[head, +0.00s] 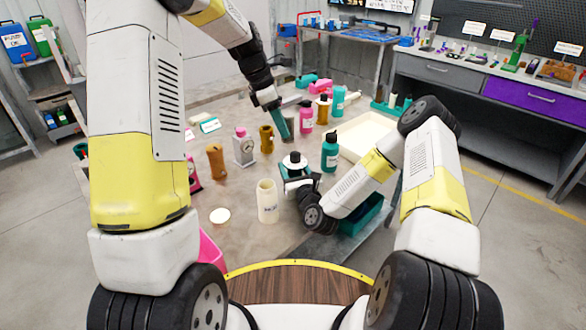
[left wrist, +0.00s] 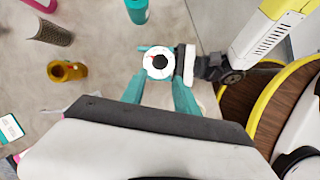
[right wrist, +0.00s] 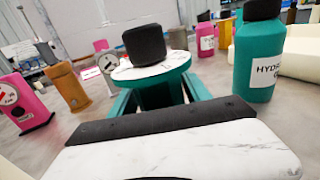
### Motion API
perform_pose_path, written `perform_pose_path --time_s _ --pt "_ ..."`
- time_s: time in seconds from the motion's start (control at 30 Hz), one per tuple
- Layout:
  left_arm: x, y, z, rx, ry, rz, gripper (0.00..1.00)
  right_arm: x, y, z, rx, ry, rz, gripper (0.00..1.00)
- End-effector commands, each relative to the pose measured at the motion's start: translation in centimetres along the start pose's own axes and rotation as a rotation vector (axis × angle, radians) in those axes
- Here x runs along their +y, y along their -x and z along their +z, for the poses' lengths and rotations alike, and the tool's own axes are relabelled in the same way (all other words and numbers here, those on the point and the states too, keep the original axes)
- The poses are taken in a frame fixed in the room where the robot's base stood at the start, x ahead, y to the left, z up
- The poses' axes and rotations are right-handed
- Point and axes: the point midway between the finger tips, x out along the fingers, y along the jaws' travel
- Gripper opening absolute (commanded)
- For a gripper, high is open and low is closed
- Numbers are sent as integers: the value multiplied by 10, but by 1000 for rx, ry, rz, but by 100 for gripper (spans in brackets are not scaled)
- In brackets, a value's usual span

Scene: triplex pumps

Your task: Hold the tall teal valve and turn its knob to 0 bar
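The tall teal valve (head: 294,165) stands on the table, with a black knob (right wrist: 145,43) over a white dial face and a teal flange (right wrist: 180,66). My right gripper (right wrist: 160,100) has its teal fingers on either side of the valve's body, below the flange, and looks shut on it. My left gripper (head: 284,130) is above and behind the valve, pointing down. In the left wrist view, its teal fingers (left wrist: 158,85) are apart and empty, with the dial (left wrist: 158,66) showing just beyond their tips. A red mark shows on the dial; its reading is too small to tell.
A teal bottle (head: 331,155) with a black cap stands close right of the valve. A cream cylinder (head: 268,205) stands in front. A cream tray (head: 375,125) lies back right.

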Motion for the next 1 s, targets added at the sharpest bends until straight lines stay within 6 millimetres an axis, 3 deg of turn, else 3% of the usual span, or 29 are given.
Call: perform_pose_path --time_s 0.03,0.27,0.37,0.47,0.73,1.0 --pt "0 0 0 0 0 0 36 0 0 0 0 0 0 44" --pt "0 0 0 0 0 0 36 0 0 0 0 0 0 0" --pt "0 0 0 0 0 0 36 0 0 0 0 0 0 0" --pt "0 0 1 4 -4 -2 54 0 0 0 0 0 0 0" --pt "0 -5 16 114 -107 -29 54 0 0 0 0 1 0 0" --pt "-1 5 39 283 -243 -42 54 0 0 0 0 1 0 0"
